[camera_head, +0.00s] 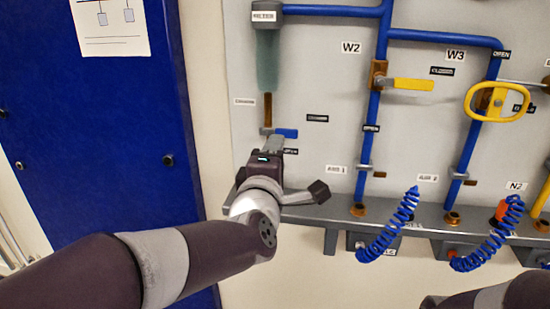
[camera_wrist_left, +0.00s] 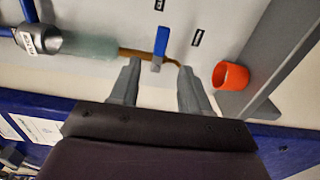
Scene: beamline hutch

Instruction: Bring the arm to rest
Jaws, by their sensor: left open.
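My left arm enters the head view from the lower left and reaches up to the panel. Its gripper (camera_head: 272,143) is at the small blue-handled valve (camera_head: 287,133) on the leftmost pipe. In the left wrist view my left gripper (camera_wrist_left: 158,78) is open, its two grey fingers apart. The blue handle (camera_wrist_left: 161,41) shows between and just beyond the fingertips; whether they touch it I cannot tell. Part of my right arm shows at the lower right of the head view; its gripper is out of view.
The grey panel (camera_head: 325,90) carries blue pipes, a yellow lever (camera_head: 408,84) and a yellow oval handwheel (camera_head: 497,102). A grey ledge (camera_head: 335,208) runs below, with blue coiled hoses (camera_head: 390,228). A blue door (camera_head: 90,130) stands left.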

